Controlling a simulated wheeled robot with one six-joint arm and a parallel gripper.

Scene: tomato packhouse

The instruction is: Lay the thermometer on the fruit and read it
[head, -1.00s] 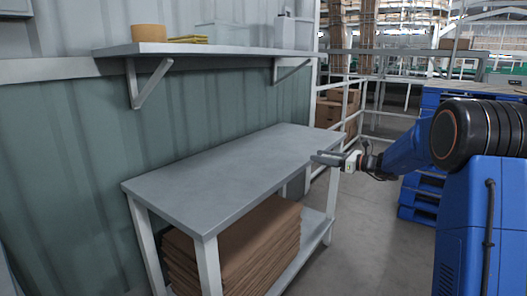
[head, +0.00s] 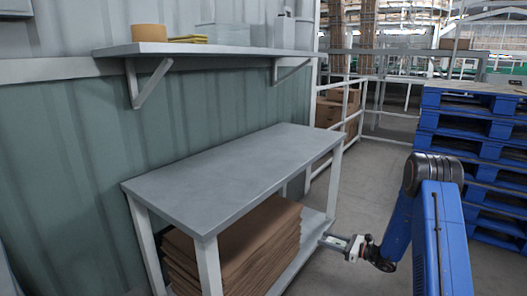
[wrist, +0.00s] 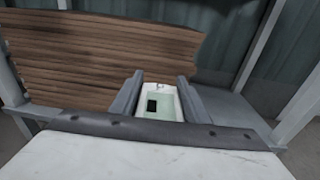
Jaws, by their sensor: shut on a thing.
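My gripper (head: 333,241) is low beside the right end of the workbench, near the level of its lower shelf. In the wrist view my gripper (wrist: 159,78) is shut on a small white-rimmed device with a pale green face and a small black window, which I take as the thermometer (wrist: 168,103). It sits between the two grey fingers. A small pale part of it shows in the head view, too small to read. No fruit is in view. No reading can be made out.
The workbench top (head: 235,165) is bare. Stacked flat cardboard (head: 245,245) lies on its lower shelf (head: 312,232), close ahead of my gripper. A wall shelf (head: 205,50) holds a tape roll and boxes. Blue pallets (head: 480,125) stand at right. Floor between is clear.

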